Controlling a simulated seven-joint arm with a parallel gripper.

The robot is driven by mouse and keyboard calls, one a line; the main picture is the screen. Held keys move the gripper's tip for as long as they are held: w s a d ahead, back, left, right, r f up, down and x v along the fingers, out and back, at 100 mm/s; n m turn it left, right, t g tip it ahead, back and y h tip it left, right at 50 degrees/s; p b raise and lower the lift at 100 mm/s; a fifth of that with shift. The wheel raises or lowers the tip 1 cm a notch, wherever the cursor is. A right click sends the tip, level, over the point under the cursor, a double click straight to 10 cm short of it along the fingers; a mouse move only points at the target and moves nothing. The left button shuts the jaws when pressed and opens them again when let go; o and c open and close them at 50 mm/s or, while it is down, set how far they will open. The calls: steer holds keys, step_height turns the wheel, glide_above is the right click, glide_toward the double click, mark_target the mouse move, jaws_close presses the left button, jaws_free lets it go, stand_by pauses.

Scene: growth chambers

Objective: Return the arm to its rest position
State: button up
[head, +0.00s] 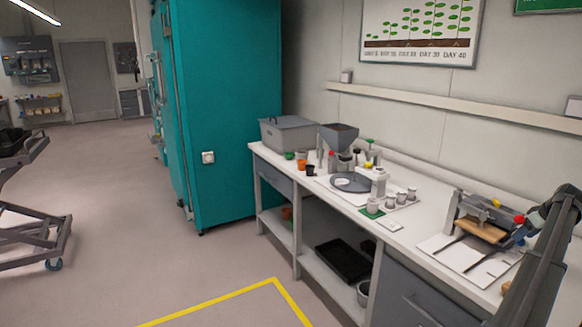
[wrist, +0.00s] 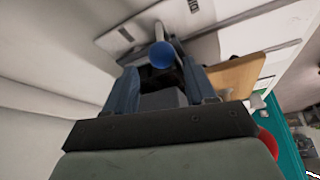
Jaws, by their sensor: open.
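My gripper (wrist: 160,76) is open in the wrist view, its two blue-grey fingers apart. A round blue knob (wrist: 161,55) on a pale rod shows just past the fingertips, in line with the gap; I cannot tell how far off it is. In the head view my dark arm comes in at the right edge, above the bench's near end. The gripper there is small and hard to make out, close to a bench device (head: 480,232) with a wooden block, a red knob (head: 519,219) and a blue part.
The white bench (head: 405,238) runs along the wall. On it stand a grey bin (head: 286,136), a hopper (head: 338,136), small pots and a white scale-like unit. A teal cabinet (head: 232,110) stands at the bench's far end. A cart is at left; the floor between is clear.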

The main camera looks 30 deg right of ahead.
mark_target(521, 242)
steer(key=shift+w+a+f, duration=0.15)
steer(key=shift+a+f, duration=0.1)
steer(key=shift+f, duration=0.4)
steer(key=shift+w+a+f, duration=0.15)
steer(key=shift+a+f, duration=0.05)
steer(key=shift+f, duration=0.45)
steer(key=shift+w+a+f, duration=0.15)
steer(key=shift+a+f, duration=0.1)
steer(key=shift+f, duration=0.4)
steer(key=o, duration=0.6)
steer(key=shift+o, duration=0.8)
steer(key=shift+s+r, duration=0.15)
steer(key=shift+s, duration=0.1)
steer(key=shift+o, duration=0.4)
steer(key=shift+s+a+r+g, duration=0.1)
steer(key=shift+s+r+g, duration=0.2)
steer(key=shift+s, duration=0.25)
steer(key=s+a+r+n+g+h, duration=0.1)
steer(key=s+a+r+n+g, duration=0.15)
steer(key=a+r, duration=0.7)
steer(key=s+a+r+n+g+h, duration=0.15)
steer(key=a+g, duration=0.25)
steer(key=a, duration=1.2)
steer(key=x, duration=0.9)
steer(key=shift+f+m, duration=0.15)
steer(key=shift+m, duration=0.25)
steer(key=shift+s+d, duration=0.1)
